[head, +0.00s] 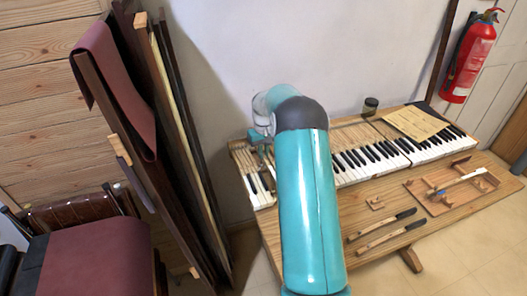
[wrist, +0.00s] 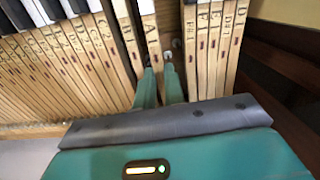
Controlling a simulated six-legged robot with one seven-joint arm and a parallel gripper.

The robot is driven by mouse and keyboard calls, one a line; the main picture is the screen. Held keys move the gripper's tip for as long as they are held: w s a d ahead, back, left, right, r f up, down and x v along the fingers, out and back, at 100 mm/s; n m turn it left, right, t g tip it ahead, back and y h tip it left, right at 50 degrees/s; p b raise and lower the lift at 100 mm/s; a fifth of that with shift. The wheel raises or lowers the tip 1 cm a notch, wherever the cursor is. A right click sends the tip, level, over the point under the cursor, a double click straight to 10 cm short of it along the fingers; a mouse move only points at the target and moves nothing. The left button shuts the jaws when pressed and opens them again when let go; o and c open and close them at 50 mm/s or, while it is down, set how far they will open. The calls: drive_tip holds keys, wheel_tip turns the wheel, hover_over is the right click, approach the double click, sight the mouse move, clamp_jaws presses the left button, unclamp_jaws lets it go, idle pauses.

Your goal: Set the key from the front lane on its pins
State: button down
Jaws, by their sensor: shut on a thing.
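My gripper (wrist: 160,76) is shut on a wooden key (wrist: 152,42) with a white top and a letter that looks like A. The key stands between its two teal fingers in the wrist view, lined up with the neighbouring keys. Beside it on the right is a dark gap in the key row, with small pins (wrist: 191,27) showing. I cannot tell whether the held key touches its own pins. In the head view my gripper (head: 264,152) is at the left end of the keyboard (head: 350,170), and my arm hides part of it.
A wooden fixture (head: 440,200) holding a pale bar stands at the right. A small jar (head: 370,105) and a paper sheet (head: 415,122) are at the back. Upright boards (head: 165,130) stand left of the bench.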

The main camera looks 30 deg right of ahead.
drive_tip(key=shift+f, duration=0.45)
idle(0.4)
drive_tip(key=c, duration=1.8)
unclamp_jaws()
drive_tip(key=shift+r, duration=0.1)
drive_tip(key=shift+r, duration=1)
drive_tip(key=o, duration=0.5)
drive_tip(key=shift+o, duration=0.2)
